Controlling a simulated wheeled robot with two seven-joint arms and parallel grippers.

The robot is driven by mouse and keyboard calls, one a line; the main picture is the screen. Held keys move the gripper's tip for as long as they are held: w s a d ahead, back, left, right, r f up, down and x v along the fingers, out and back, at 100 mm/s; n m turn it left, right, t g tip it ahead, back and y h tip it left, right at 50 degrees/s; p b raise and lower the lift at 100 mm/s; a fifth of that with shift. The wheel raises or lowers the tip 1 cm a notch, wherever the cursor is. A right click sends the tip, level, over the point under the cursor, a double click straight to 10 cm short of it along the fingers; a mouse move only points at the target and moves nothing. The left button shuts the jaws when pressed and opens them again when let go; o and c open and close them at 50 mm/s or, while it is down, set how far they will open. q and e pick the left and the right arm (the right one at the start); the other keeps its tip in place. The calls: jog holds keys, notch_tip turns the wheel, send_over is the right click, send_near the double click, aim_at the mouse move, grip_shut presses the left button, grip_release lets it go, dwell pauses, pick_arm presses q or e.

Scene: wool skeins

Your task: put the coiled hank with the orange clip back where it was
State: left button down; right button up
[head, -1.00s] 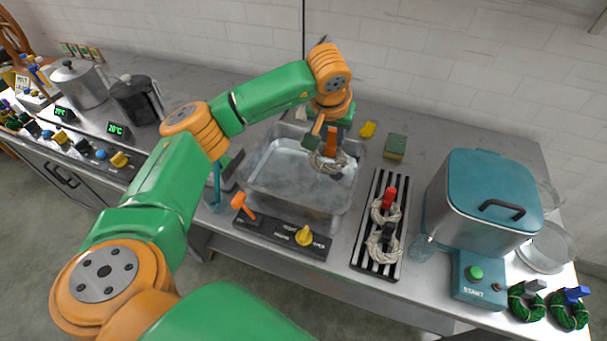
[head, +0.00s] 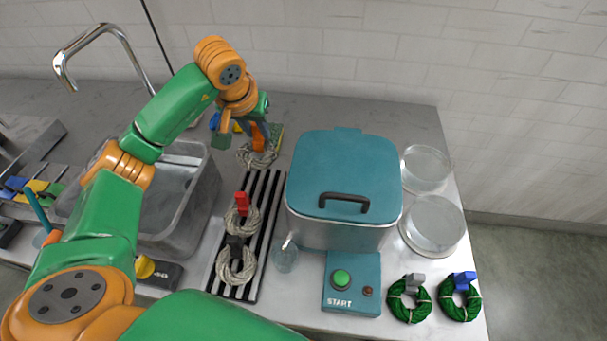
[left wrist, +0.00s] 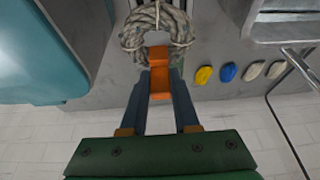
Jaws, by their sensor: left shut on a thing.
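My left gripper (head: 259,137) is shut on the orange clip (head: 258,139) of a coiled grey-beige hank (head: 257,160). In the left wrist view, the orange clip (left wrist: 160,78) is between the two fingers and the hank (left wrist: 157,22) hangs past the tips. In the head view the hank shows at the far end of a black-and-white slatted rack (head: 272,190); whether it touches the rack I cannot tell. A red-clipped hank (head: 254,222) and a black-clipped hank (head: 248,266) lie on the rack's middle and near parts. My right gripper is out of view.
A large teal-lidded pot (head: 335,165) stands right of the rack, with a small glass (head: 285,257) in front. The sink basin (head: 203,205) is left. Two green hanks (head: 409,303) (head: 460,300) lie front right. A sponge (head: 277,132) is behind the gripper.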

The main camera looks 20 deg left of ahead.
aim_at(252, 148)
pick_arm(q)
notch_tip(252, 148, down, 3)
jog(key=shift+d+r, duration=0.1)
jog(key=f, duration=0.2)
jog(key=s+a+f+p, duration=0.1)
jog(key=shift+f, duration=0.1)
notch_tip(252, 148, down, 3)
jog(key=shift+a+f, duration=0.1)
jog(key=shift+f, duration=0.1)
jog(key=shift+w+f, duration=0.15)
jog(key=shift+f, duration=0.15)
jog(key=shift+w+d, duration=0.1)
jog(key=shift+d, duration=0.1)
jog(key=shift+f, duration=0.1)
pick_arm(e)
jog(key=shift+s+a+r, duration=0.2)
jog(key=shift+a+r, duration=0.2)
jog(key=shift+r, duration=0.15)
pick_arm(q)
jog(key=c, duration=1.1)
grip_release()
jog(key=shift+a+f, duration=0.1)
jog(key=o, duration=0.4)
jog(key=shift+o, duration=0.2)
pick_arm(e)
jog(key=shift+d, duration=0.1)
